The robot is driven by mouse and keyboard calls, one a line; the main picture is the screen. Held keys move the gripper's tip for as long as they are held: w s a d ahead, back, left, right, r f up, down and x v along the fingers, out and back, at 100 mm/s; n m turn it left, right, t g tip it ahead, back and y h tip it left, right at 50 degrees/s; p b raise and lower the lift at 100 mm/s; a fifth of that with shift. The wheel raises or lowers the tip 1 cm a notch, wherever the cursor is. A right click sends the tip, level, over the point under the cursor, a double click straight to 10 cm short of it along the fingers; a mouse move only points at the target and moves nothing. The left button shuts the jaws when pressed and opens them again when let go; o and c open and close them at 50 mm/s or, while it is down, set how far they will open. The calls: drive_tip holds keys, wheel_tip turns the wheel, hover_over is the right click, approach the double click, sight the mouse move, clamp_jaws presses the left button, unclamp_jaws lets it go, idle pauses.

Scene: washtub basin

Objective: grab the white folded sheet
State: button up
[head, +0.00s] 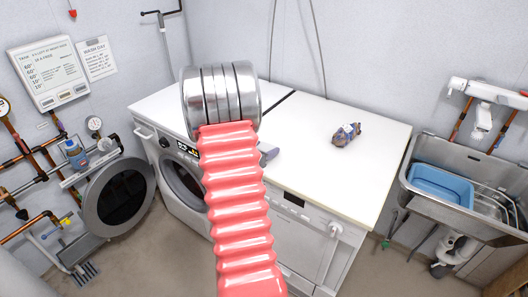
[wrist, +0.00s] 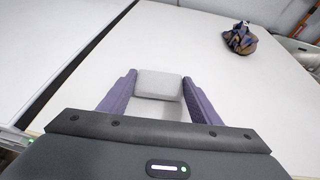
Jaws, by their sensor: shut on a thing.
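The white folded sheet (wrist: 159,86) shows in the wrist view as a small pale block with rounded corners. It sits between the two purple fingers of my gripper (wrist: 158,92), one finger along each side, and the gripper is shut on it. The white worktop (wrist: 215,75) lies beneath; I cannot tell whether the sheet touches it. In the head view, my red ribbed arm and its metal end hide the sheet, and only a bit of my gripper (head: 268,154) shows to the right of the arm.
A crumpled brown and blue cloth bundle (wrist: 239,38) lies on the worktop; it also shows in the head view (head: 346,135). A sink (head: 468,200) with a blue tub (head: 440,183) is at right. Much worktop is clear.

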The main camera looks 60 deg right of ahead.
wheel_tip(320, 180, up, 9)
drive_tip(key=shift+r, duration=0.1)
idle(0.3)
